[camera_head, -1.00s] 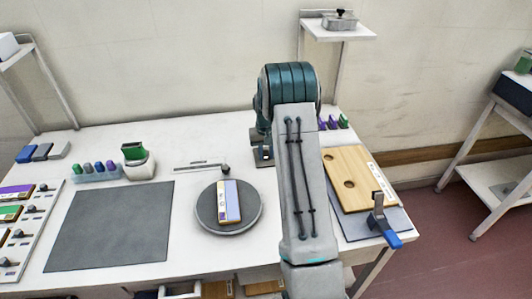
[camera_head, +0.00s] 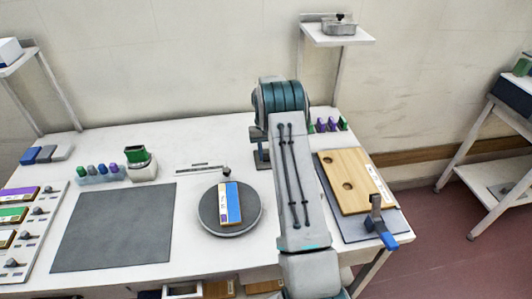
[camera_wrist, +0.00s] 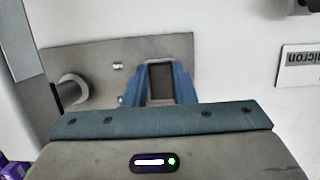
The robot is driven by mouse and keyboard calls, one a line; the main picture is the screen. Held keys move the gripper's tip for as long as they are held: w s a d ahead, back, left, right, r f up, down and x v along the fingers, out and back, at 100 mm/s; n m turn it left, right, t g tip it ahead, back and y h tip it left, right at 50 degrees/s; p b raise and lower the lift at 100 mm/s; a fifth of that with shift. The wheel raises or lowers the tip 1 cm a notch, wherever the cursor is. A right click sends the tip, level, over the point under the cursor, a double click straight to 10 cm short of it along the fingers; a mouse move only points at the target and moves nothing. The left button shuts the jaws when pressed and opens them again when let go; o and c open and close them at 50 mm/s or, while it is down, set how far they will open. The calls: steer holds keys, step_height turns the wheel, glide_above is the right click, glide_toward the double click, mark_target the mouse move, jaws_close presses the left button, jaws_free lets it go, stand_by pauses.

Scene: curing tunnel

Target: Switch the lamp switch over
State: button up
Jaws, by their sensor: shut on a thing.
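My gripper (camera_wrist: 160,90) shows in the wrist view with its blue fingers close around a small dark piece in a pale frame (camera_wrist: 162,82), which I take to be the lamp switch. The piece stands against a grey plate (camera_wrist: 100,55). A round grey knob (camera_wrist: 72,90) sticks out to the left of the fingers. In the head view my arm hides the switch and the fingertips. The lamp itself cannot be made out.
A blue-and-cream block (camera_head: 230,204) lies on a round dark turntable (camera_head: 209,222). A grey mat (camera_head: 110,230) lies left of it. A board with holes (camera_head: 350,172) lies right of my arm, with a blue-handled clamp (camera_head: 386,237) at its corner. Purple and green pieces (camera_head: 327,125) stand behind.

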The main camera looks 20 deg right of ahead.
steer(key=o, duration=1)
steer(key=b+v, duration=0.2)
steer(key=v, duration=1.2)
steer(key=shift+f, duration=0.1)
